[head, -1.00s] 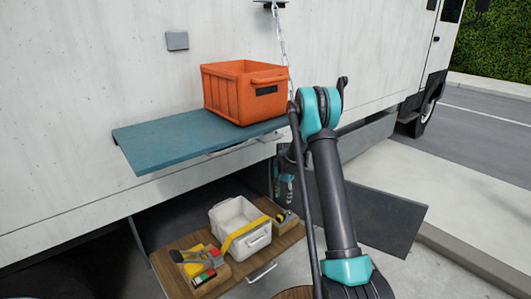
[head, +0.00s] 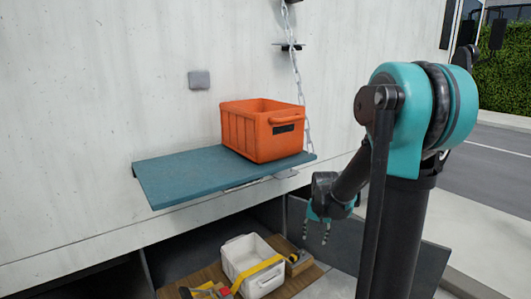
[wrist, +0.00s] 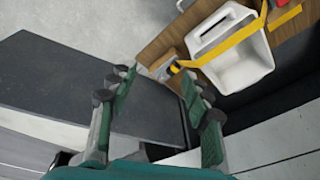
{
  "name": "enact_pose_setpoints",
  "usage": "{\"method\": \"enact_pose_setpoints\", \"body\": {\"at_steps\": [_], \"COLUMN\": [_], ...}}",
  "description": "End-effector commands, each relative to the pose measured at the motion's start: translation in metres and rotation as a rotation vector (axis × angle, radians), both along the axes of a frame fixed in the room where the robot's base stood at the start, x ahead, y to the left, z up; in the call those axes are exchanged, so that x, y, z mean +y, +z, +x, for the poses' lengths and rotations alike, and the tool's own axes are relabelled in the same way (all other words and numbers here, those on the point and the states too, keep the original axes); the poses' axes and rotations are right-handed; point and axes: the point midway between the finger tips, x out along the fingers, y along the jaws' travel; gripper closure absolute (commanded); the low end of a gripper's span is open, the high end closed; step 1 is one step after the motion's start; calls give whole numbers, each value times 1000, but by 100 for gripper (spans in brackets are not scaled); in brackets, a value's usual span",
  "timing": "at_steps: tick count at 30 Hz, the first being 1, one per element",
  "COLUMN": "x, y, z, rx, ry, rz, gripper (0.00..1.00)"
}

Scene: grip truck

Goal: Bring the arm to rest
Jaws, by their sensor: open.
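My gripper (head: 316,231) is open and empty. In the head view it hangs to the right of the white bin, near the dark panel, with its fingers pointing down. In the wrist view my gripper (wrist: 160,100) shows its two teal-and-dark fingers spread apart with nothing between them. My arm's upper joint fills the right of the head view.
An orange crate (head: 262,143) stands on the blue fold-down shelf (head: 185,185) on the truck's side. Below, a wooden drawer (head: 205,275) holds a white bin (head: 240,252) with a yellow strap and tools. A dark panel (wrist: 70,85) lies below my gripper. A chain (head: 296,70) hangs behind the crate.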

Motion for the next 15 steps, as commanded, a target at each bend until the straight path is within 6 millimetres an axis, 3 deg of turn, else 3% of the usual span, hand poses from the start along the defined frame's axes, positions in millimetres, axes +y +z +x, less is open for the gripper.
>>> {"method": "enact_pose_setpoints", "body": {"at_steps": [1, 6, 15], "x": [-1, -5, -10], "y": [4, 9, -4], "z": [-20, -76, -164], "rx": [-14, -58, -128], "ry": [25, 120, 268], "rz": [-6, -31, -80], "gripper": [51, 51, 51]}}
